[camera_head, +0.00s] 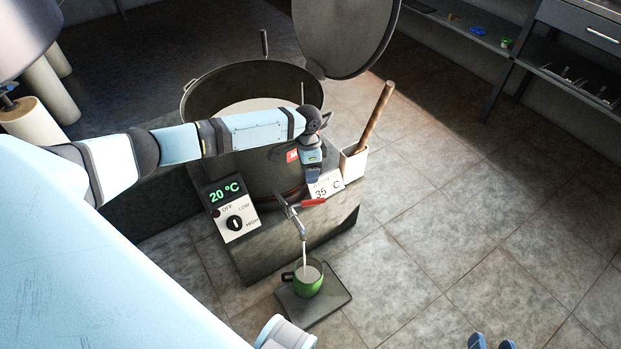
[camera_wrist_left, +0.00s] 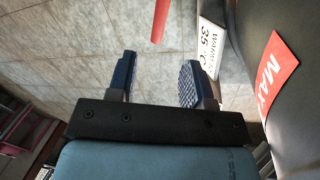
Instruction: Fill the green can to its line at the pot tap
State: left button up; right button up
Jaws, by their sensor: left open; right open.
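The green can (camera_head: 308,281) stands upright on a dark square plate (camera_head: 330,304), under the spout of the pot tap (camera_head: 297,222). A thin white stream runs from the spout into it, and pale liquid shows inside; I cannot make out the fill line. The tap's red handle (camera_head: 313,202) points right; a red bar (camera_wrist_left: 160,20), probably this handle, shows in the left wrist view. My left gripper (camera_head: 312,175) is open and empty, just above the handle, beside the pot (camera_head: 262,178). My right gripper (camera_head: 492,342) is open at the bottom edge, mostly out of frame.
A control box (camera_head: 236,223) reads 20 °C, with a knob by OFF, LOW and HIGH. A 35 °C card (camera_head: 325,187) and a white holder (camera_head: 353,164) with a wooden handle stand right of the pot. A raised lid (camera_head: 345,35) is behind. Floor at right is clear.

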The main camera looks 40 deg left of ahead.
pick_arm(q)
jog(key=shift+w+a+r, duration=0.1)
jog(key=shift+a+r, duration=0.05)
jog(key=shift+r, duration=0.6)
jog(key=shift+w+a+r, duration=0.1)
jog(key=shift+r, duration=0.65)
pick_arm(e)
jog(key=shift+s+d+f+g+h, duration=0.15)
jog(key=shift+s+d+f, duration=0.05)
jog(key=shift+f, duration=0.2)
jog(key=shift+s+d+f+g+h, duration=0.15)
jog(key=shift+d+f, duration=0.05)
jog(key=shift+f, duration=0.15)
